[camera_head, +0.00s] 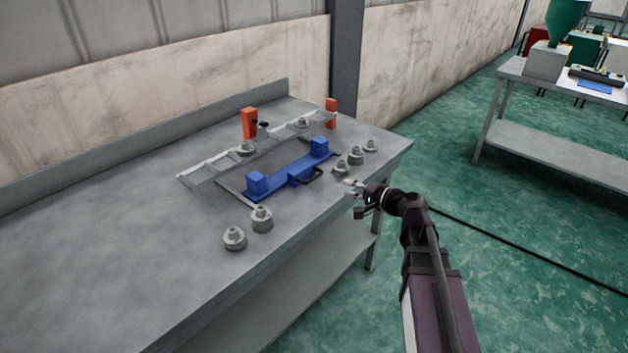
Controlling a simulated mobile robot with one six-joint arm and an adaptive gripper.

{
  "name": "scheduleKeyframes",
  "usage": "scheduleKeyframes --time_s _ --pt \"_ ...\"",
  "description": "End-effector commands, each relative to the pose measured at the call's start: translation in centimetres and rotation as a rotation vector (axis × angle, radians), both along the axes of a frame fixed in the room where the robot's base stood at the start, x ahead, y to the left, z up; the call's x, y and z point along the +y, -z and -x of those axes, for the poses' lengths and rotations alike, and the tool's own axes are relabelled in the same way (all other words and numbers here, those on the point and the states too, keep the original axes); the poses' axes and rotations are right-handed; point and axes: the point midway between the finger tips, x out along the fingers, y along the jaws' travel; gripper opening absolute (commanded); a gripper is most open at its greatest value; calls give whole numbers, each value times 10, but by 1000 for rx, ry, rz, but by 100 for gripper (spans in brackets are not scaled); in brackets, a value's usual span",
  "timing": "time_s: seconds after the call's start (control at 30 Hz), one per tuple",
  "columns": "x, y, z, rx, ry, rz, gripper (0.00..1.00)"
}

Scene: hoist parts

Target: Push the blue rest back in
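The blue rest (280,179) lies on the grey workbench, a long bar with two raised blocks and a dark handle (310,177) on its near side. It sits on the near side of a grey rail frame (215,171), pulled toward the front edge of the bench. My gripper (352,190) is at the bench's front edge, to the right of the handle and apart from it. Its fingers look spread, but they are small in this view and I cannot tell how far. Nothing shows between them.
Several grey stepped metal parts stand on the bench (190,250), two at front left (248,227) and several right of the rest (356,156). Two orange blocks (249,123) stand behind the rail. The left bench top is clear. Another table (545,110) stands far right.

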Motion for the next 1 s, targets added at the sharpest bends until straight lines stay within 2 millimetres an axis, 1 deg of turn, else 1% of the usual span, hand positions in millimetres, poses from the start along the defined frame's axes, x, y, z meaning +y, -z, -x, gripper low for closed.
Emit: scheduleKeyframes --time_s 0.27,0.47,0.67,1.0 --pt "4 2 -3 0 -2 1 31" --pt "16 6 -13 1 -4 2 31" --pt "37 12 -30 0 -4 2 31" --pt "78 23 -61 0 -4 2 31"
